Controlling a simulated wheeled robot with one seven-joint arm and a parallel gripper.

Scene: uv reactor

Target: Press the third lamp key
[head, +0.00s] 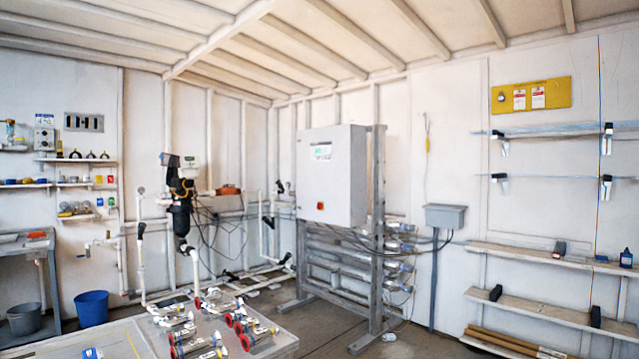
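A white control cabinet (338,188) stands near the middle of the head view, fixed upright on a grey metal frame (377,225). Its front carries a small panel (321,151) with a light green display at the upper right. A red switch on an orange-red square (320,206) sits low on the same front. Separate lamp keys are too small to make out at this distance, so I cannot tell which is the third. Several metal tubes (340,262) run across the frame below the cabinet. My gripper is not in view.
A low bench (115,340) with several red-ended valve fittings (235,320) stands in the foreground. Pipes (195,270) run at the left of the frame. Shelves (545,258) line the right wall. A blue bucket (92,308) stands at left. Dark floor (425,342) is open right of the frame.

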